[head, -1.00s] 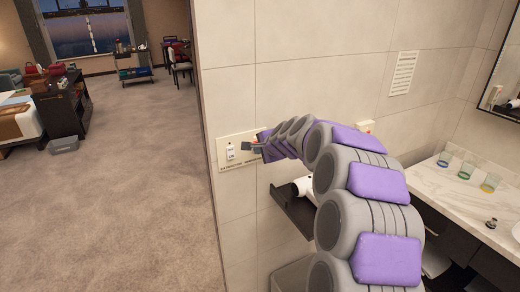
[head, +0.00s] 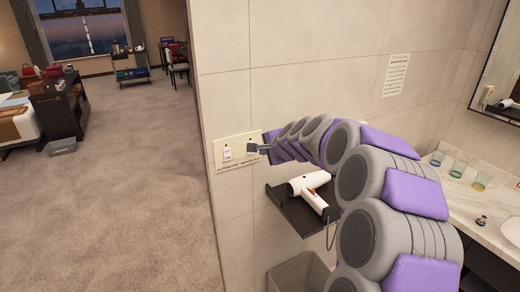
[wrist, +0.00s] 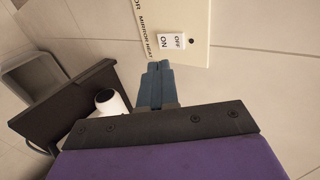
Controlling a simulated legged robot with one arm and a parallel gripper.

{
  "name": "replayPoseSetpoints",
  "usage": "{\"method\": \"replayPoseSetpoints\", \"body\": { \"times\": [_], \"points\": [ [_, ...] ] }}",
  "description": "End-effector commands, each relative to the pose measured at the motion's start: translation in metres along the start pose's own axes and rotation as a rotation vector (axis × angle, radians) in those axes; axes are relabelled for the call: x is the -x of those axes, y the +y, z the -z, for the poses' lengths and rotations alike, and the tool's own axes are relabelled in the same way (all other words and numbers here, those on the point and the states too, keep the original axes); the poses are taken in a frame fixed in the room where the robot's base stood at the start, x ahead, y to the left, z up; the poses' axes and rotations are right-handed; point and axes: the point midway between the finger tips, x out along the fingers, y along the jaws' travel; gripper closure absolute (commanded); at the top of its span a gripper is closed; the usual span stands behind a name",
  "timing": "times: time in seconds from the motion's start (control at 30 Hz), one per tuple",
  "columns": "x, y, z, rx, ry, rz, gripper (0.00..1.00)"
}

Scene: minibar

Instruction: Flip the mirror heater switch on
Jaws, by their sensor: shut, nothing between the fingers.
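The cream switch plate (head: 219,153) is on the tiled wall, left of my arm in the head view. Its left white switch (head: 227,153) is in plain sight. My gripper (head: 250,148) is in front of the plate's right part and covers some of it. In the wrist view the plate (wrist: 195,20) bears the label MIRROR HEAT beside a white switch (wrist: 170,42) marked OFF and ON. My gripper's blue-grey fingers (wrist: 158,66) are shut and empty, with tips close to that switch. I cannot tell whether they touch the plate.
A white hair dryer (head: 311,190) lies on a dark wall shelf (head: 290,212) below my arm. A grey bin (head: 297,275) stands under it. A marble counter with glasses (head: 458,168) is at right. Open carpet (head: 120,190) lies at left.

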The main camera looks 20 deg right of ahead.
Motion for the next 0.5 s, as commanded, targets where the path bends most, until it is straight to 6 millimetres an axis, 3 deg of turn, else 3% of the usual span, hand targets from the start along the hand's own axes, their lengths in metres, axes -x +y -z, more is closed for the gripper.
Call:
{"method": "replayPoseSetpoints", "body": {
  "times": [0.23,0.5],
  "points": [
    [0.046,0.000,0.000,-0.001,-0.001,-0.003,1.00],
    [0.070,0.000,0.000,0.000,-0.002,-0.004,1.00]
  ]
}}
